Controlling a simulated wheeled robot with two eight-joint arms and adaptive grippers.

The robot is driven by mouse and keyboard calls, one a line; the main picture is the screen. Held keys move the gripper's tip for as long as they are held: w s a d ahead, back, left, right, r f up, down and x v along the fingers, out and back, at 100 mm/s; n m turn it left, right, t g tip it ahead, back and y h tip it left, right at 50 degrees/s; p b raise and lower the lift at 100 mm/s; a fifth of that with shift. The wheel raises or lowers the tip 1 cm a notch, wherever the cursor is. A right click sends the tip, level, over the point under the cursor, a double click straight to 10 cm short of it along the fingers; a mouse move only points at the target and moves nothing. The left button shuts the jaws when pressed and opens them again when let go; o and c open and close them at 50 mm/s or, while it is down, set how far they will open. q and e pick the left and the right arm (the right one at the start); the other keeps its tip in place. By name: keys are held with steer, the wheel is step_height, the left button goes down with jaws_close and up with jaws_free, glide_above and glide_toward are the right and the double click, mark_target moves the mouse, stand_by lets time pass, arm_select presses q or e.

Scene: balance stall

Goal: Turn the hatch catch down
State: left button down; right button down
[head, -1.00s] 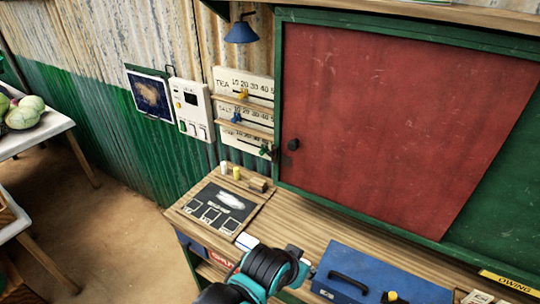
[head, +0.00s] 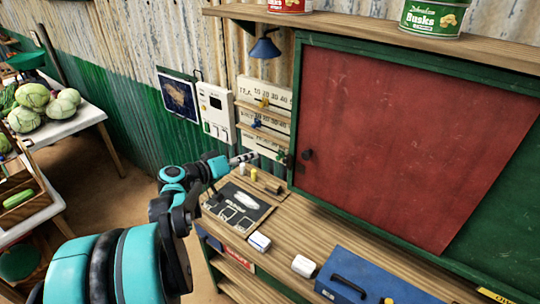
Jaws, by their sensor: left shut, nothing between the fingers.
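The hatch is a red panel (head: 405,145) in a green frame, with a dark round knob (head: 307,154) near its left edge. A small dark piece that looks like the catch (head: 286,160) sits on the frame's left post, left of the knob. It is too small to tell which way it points. My left gripper (head: 252,156) is shut and empty, its fingers pointing right towards the post. It appears a short way left of the catch, in front of the lowest scale board; contact is not visible. My right gripper is not in view.
Scale boards (head: 265,93) with coloured pointers hang left of the frame. Below, the wooden counter (head: 292,228) holds a black slate (head: 237,207), small white items and a blue box (head: 375,275). A shelf with tins (head: 432,18) runs above; a blue lamp (head: 264,46) hangs below it.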

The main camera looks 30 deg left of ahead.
arm_select(q)
steer(key=shift+s+a+r, duration=0.1)
steer(key=shift+a+r, duration=0.1)
steer(key=shift+a, duration=0.25)
steer(key=w+d+f+b, duration=0.3)
steer(key=w+d+f, duration=0.1)
steer(key=w, duration=0.5)
steer(key=shift+w+d+f, duration=0.25)
steer(key=shift+d+f, duration=0.15)
steer(key=shift+f, duration=0.15)
steer(key=shift+d, duration=0.1)
steer(key=shift+d+r+m, duration=0.1)
steer(key=shift+d+m, duration=0.1)
steer(key=shift+m, duration=0.1)
